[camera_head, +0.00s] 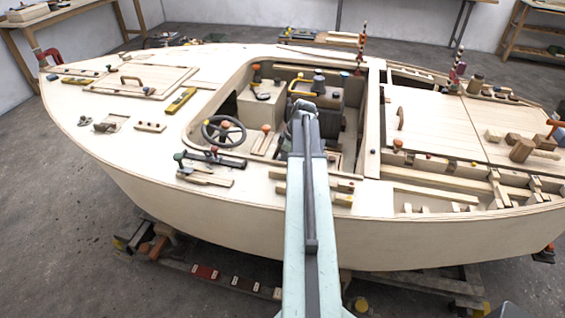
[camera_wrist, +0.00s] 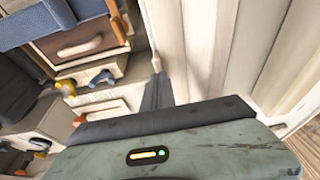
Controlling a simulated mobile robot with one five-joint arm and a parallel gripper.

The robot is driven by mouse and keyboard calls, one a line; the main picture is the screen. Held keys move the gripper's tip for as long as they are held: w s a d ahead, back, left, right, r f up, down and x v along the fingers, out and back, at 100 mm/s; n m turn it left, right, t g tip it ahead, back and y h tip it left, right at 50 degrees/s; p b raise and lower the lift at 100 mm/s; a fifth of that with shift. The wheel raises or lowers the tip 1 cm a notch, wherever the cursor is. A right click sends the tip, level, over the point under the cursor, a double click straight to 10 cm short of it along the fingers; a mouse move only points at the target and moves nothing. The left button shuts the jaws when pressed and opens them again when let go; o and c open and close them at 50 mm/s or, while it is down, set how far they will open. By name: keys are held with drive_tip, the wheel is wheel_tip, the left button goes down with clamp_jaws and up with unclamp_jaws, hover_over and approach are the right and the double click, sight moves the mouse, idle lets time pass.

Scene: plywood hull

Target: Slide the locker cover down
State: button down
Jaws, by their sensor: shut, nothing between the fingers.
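My arm reaches over the near side of the wooden hull into the open cockpit, and its end (camera_head: 303,118) is above the cockpit. In the wrist view, my gripper (camera_wrist: 158,90) looks shut and empty, its narrow dark fingers pointing away from the camera. A brown panel with a rounded handle (camera_wrist: 80,47) shows at upper left, apart from the fingers. Pale wooden boards (camera_wrist: 200,45) stand close on the right of the fingers. I cannot tell for sure which of these panels is the locker cover.
A steering wheel (camera_head: 223,131) and a box (camera_head: 260,103) stand in the cockpit left of my arm. A dark seat (camera_head: 349,117) is on the right. Loose tools and wood pieces lie on the near side deck (camera_head: 150,150).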

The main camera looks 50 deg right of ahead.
drive_tip(key=shift+r, duration=0.1)
drive_tip(key=shift+r+p, duration=0.25)
drive_tip(key=shift+p, duration=0.15)
drive_tip(key=p+v, duration=0.7)
drive_tip(key=shift+s, duration=0.15)
drive_tip(key=shift+d+r, duration=0.1)
